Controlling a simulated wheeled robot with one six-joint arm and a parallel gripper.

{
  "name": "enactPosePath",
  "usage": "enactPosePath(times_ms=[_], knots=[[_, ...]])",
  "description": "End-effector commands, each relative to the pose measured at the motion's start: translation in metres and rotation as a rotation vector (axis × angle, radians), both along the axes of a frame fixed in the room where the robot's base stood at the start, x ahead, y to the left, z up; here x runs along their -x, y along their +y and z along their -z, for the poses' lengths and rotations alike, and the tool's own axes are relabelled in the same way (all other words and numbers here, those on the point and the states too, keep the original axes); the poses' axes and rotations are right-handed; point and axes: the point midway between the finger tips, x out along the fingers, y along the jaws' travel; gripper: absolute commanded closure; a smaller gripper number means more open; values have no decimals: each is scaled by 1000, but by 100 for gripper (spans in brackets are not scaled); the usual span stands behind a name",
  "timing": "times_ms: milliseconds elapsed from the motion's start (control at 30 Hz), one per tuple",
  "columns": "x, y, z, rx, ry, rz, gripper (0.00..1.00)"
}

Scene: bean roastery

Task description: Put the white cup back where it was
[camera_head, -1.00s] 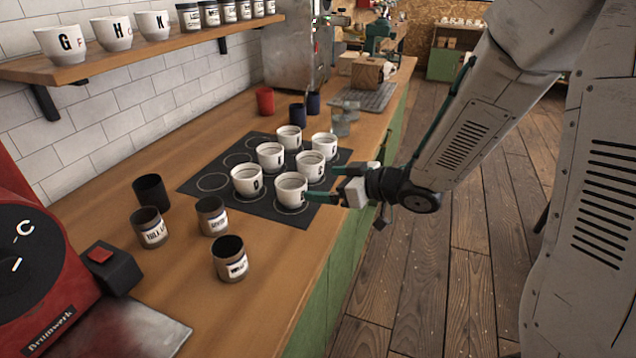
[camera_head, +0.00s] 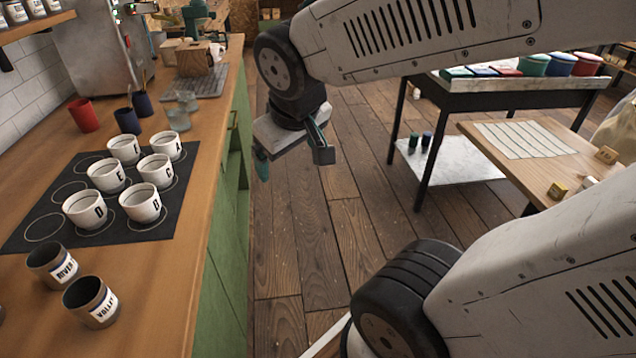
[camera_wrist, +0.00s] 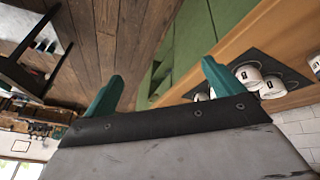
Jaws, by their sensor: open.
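Several white lettered cups stand upright in two rows on a dark mat (camera_head: 24,232) with printed circles, on the wooden counter at the left. The front right cup (camera_head: 141,202) and the front left cup (camera_head: 85,208) are nearest; the back right cup (camera_head: 166,147) is farthest right. Some circles at the mat's left are empty. Cups also show at the right of the wrist view (camera_wrist: 272,87). I cannot tell which white cup the task means. My gripper (camera_head: 292,153) is open and empty over the floor, right of the counter and apart from the cups.
Two labelled tins (camera_head: 92,302) stand at the counter's front. A red cup (camera_head: 84,115), dark blue cups (camera_head: 127,121) and clear glasses (camera_head: 178,119) stand behind the mat. A wooden table (camera_head: 540,165) and a dark-framed table (camera_head: 500,84) stand at the right. Floor between is free.

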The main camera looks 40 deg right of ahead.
Motion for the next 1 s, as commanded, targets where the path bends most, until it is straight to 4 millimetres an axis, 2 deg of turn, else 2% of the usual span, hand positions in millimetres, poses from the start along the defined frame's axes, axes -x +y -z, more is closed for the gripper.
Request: enactPosePath(times_ms=[33,100,200,300,400,1000], knots=[[26,6,-6,-34,55,17,7],[57,16,-9,-81,136,29,7],[90,27,-13,-134,222,28,7],[107,34,-15,-164,269,24,7],[112,35,-16,-172,285,22,7],[112,35,-16,-170,285,23,7]])
